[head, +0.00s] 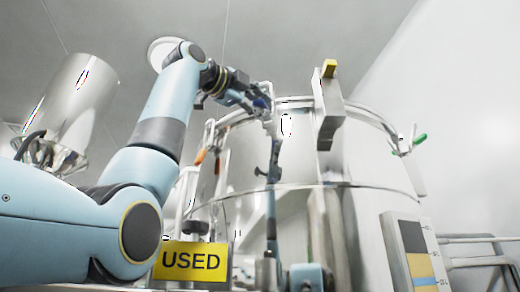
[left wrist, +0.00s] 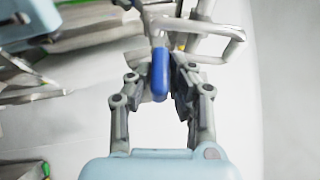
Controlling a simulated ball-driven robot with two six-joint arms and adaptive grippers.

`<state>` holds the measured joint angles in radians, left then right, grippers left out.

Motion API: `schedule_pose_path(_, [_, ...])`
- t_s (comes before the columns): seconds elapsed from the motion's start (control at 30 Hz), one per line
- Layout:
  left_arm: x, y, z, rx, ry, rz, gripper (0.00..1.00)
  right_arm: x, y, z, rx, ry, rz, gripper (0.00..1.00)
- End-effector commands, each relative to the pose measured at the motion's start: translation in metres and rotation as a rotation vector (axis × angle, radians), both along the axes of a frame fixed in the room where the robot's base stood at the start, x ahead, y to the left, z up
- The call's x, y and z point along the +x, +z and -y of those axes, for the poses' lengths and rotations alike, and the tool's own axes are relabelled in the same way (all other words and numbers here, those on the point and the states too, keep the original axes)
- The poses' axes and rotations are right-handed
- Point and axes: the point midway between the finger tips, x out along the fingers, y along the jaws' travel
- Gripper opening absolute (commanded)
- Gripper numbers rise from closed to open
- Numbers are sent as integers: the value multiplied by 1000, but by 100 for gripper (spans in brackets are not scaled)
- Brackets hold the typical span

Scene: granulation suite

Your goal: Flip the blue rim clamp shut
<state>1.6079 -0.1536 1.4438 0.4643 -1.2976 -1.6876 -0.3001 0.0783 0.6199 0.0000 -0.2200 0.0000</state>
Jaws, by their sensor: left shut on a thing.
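The blue rim clamp (head: 262,102) is at the rim of the large polished steel vessel (head: 245,160), left of the middle in the head view. My left gripper (head: 256,100) reaches it from the left and largely covers it there. In the left wrist view the clamp's blue handle (left wrist: 160,75) lies between the fingers of my left gripper (left wrist: 166,78), which are shut on it. A grey metal bracket with a loop (left wrist: 205,38) shows just beyond the fingertips. The clamp's exact angle is hard to tell.
Other clamps with orange (head: 201,156) and green (head: 420,139) handles sit around the rim. A yellow USED sign (head: 190,261) stands low in front. A steel hopper (head: 75,95) is at left.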

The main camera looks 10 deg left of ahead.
Motion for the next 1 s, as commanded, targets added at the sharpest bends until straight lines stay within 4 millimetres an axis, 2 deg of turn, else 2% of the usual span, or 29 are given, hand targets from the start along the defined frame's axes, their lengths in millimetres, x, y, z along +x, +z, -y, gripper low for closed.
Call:
schedule_pose_path(0.07, [1, -2, 1, 1, -2, -6, 0, 0, 0, 1, -1, 1, 0, 40])
schedule_pose_path(0.1, [1, -2, 1, 1, -2, -6, 22, 0, 0, 1, -2, 1, 0, 40])
schedule_pose_path(0.17, [1, -2, 1, 1, -2, -4, 27, 0, 0, 2, -2, 1, 0, 40])
schedule_pose_path(0.43, [-1, -1, -1, 0, -1, -1, 27, 0, 0, 5, -5, 2, 0, 40])
schedule_pose_path(0.57, [-11, -3, -9, 0, 0, 0, 27, 0, 0, 3, -4, 1, 0, 40])
schedule_pose_path(1.0, [-83, -20, -59, 1, 1, -2, 27, 0, 0, 2, -2, 1, 0, 40])
